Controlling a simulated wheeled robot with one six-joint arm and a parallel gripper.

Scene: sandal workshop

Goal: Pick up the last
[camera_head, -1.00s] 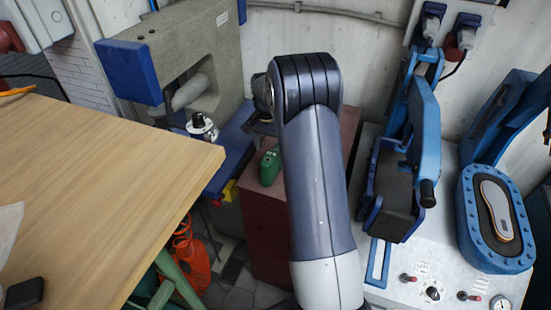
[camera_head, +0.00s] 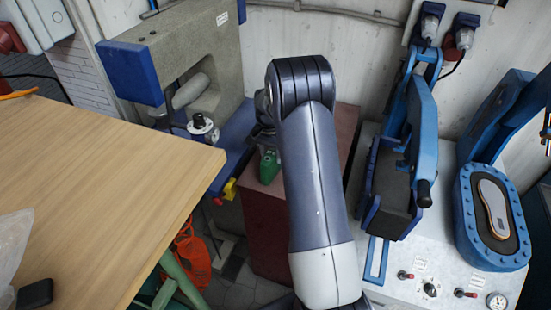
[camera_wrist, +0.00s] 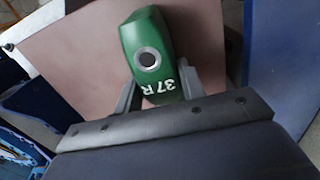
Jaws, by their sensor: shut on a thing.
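The last (camera_head: 268,167) is green and stands at the left edge of the reddish-brown cabinet top in the head view, partly behind my arm. In the wrist view the last (camera_wrist: 147,45) shows a round metal-rimmed hole and the white marking "37 R". My gripper (camera_wrist: 160,88) has one grey finger on each side of the last and is shut on it. In the head view my arm hides most of the gripper. I cannot tell whether the last touches the cabinet top or is slightly raised.
The reddish-brown cabinet (camera_head: 262,225) stands between a grey-and-blue machine (camera_head: 190,50) and a blue press (camera_head: 405,150). A wooden table (camera_head: 90,190) fills the left. A sole lies in the blue-rimmed press bed (camera_head: 467,215) at right.

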